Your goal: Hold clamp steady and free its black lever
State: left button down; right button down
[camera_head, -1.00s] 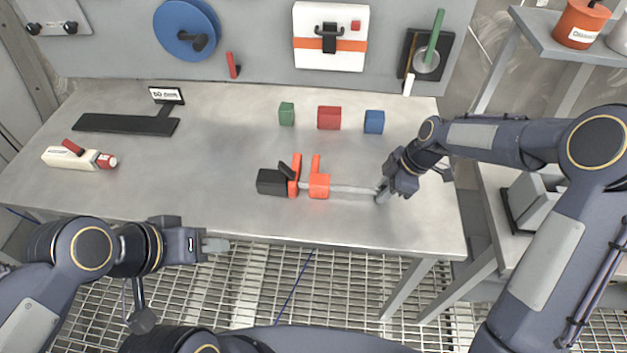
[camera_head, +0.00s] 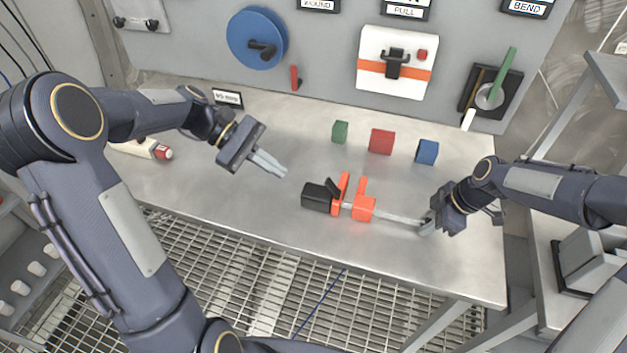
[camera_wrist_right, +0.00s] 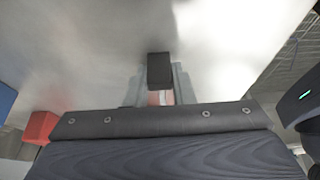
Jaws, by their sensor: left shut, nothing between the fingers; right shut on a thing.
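The clamp lies on the steel bench, with a black handle (camera_head: 317,197), orange jaws (camera_head: 362,207) and a thin grey bar (camera_head: 398,218) running to the right. Its small black lever (camera_head: 334,186) sits between the handle and the orange part. My right gripper (camera_head: 425,226) is shut on the bar's right end. In the right wrist view a dark block (camera_wrist_right: 160,71) shows at the fingers, and the grip itself is partly hidden. My left gripper (camera_head: 283,173) is shut and empty, above the bench to the left of the black handle, apart from it.
Green (camera_head: 340,132), red (camera_head: 381,141) and blue (camera_head: 427,151) blocks stand behind the clamp. A white and red tool (camera_head: 152,149) lies at the left, partly behind my left arm. A panel (camera_head: 330,60) with a blue wheel (camera_head: 257,38) closes the back.

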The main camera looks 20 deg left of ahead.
aim_at(314, 191)
pick_arm(q)
jog(key=w+a+f+n+h, duration=0.3)
jog(key=w+f+n+h, duration=0.1)
jog(key=w+f, duration=0.3)
jog(key=shift+a+f+n, duration=0.25)
jog(key=shift+f+n, duration=0.15)
jog(key=shift+f, duration=0.25)
jog(key=shift+d, duration=0.1)
jog(key=x, duration=0.9)
jog(key=shift+d+r, duration=0.1)
jog(key=shift+d, duration=0.35)
jog(key=shift+d+r, duration=0.15)
jog(key=shift+r, duration=0.05)
